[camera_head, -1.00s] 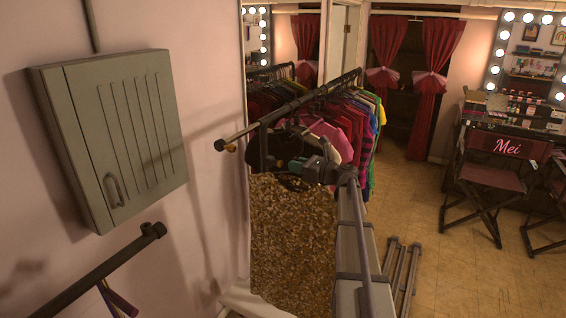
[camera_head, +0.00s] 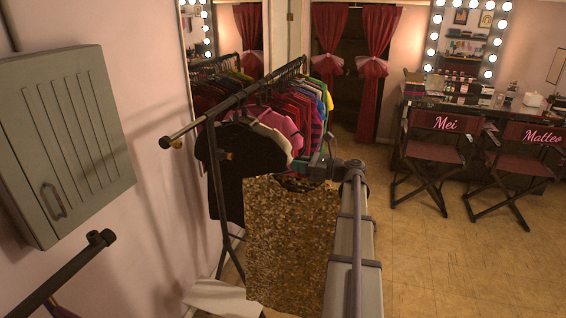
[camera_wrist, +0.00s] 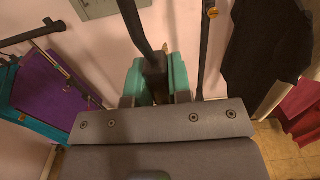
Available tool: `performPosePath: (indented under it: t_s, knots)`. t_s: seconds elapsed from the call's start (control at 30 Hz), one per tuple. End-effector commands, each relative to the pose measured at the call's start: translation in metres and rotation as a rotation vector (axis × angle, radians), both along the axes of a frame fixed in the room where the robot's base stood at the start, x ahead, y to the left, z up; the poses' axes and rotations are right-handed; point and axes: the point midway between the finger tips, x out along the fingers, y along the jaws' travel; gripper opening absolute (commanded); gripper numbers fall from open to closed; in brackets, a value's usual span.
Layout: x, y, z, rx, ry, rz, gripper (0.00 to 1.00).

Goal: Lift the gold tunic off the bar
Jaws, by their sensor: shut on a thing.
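The gold sequinned tunic (camera_head: 290,240) hangs below my gripper, to the right of the bar's near end and in front of the rack in the head view. My gripper (camera_head: 325,165) is at the top of the tunic, partly hidden by its own arm. In the wrist view my gripper's green fingers (camera_wrist: 155,82) are closed on a dark hanger part. The tunic's sequins cannot be made out there. The bar (camera_head: 235,102) runs back from the wall side, and the tunic appears clear of its near end.
A black garment (camera_head: 228,185) and several coloured clothes hang on the bar. A grey-green wall cabinet (camera_head: 65,145) and another dark rail (camera_head: 60,275) are at left. Folding chairs (camera_head: 437,150) stand at right. Open floor (camera_head: 460,265) lies at front right.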

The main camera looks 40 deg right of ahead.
Motion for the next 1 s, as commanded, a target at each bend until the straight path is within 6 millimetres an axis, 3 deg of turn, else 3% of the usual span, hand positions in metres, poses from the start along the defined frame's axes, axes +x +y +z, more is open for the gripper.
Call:
performPosePath:
  t_s: [0.8, 1.0]
  knots:
    - [-0.123, -0.079, 0.000, 0.001, -0.001, -0.002, 0.00]
    - [-0.141, -0.091, 0.000, 0.001, -0.001, -0.001, 0.00]
